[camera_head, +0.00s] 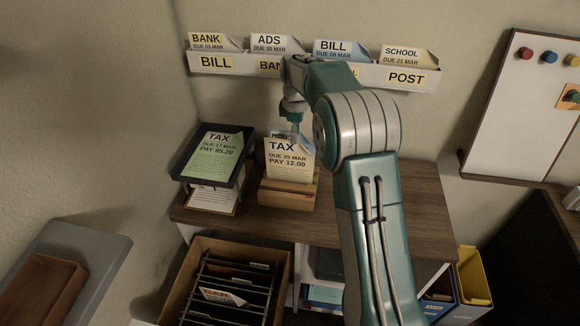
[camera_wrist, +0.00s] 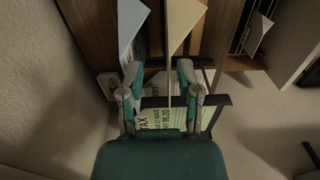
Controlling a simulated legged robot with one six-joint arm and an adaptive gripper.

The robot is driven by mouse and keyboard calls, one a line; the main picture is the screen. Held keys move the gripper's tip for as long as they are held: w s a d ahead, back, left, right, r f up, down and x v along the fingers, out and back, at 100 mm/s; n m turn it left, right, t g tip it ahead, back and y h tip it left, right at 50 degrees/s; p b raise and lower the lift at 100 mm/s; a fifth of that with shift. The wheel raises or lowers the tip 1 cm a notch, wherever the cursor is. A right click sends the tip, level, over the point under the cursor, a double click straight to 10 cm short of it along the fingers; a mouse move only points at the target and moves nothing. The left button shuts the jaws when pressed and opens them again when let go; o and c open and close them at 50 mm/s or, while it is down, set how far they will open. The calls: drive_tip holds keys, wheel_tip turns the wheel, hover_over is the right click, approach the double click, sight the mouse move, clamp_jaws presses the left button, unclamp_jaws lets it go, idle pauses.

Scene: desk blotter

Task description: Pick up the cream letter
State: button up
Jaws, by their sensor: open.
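The cream letter (camera_head: 289,160), marked TAX, due 25 Mar, pay 12.00, stands upright in a wooden holder (camera_head: 288,194) on the desk shelf. A bluish letter (camera_head: 279,134) stands just behind it, mostly hidden. My gripper (camera_head: 297,129) points down at the cream letter's top edge. In the wrist view my gripper (camera_wrist: 160,73) has its two fingers apart. The cream letter (camera_wrist: 184,22) shows nearly edge-on there, its edge running between the fingers, nearer the right one. The bluish letter (camera_wrist: 131,20) is to the left. I cannot tell whether either finger touches the cream letter.
A black tray (camera_head: 243,172) with a green TAX letter (camera_head: 217,154) stands to the left. A wall rack (camera_head: 236,68) of labelled letters is above, partly behind my arm. A box of files (camera_head: 194,262) sits below. The wooden top is clear at right.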

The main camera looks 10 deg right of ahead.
sight(293, 150)
drive_tip(key=f, duration=0.3)
drive_tip(key=a+f, duration=0.1)
drive_tip(key=f, duration=0.1)
drive_tip(key=shift+s, duration=0.3)
drive_tip(key=shift+d+f, duration=0.15)
drive_tip(key=shift+f, duration=0.2)
clamp_jaws()
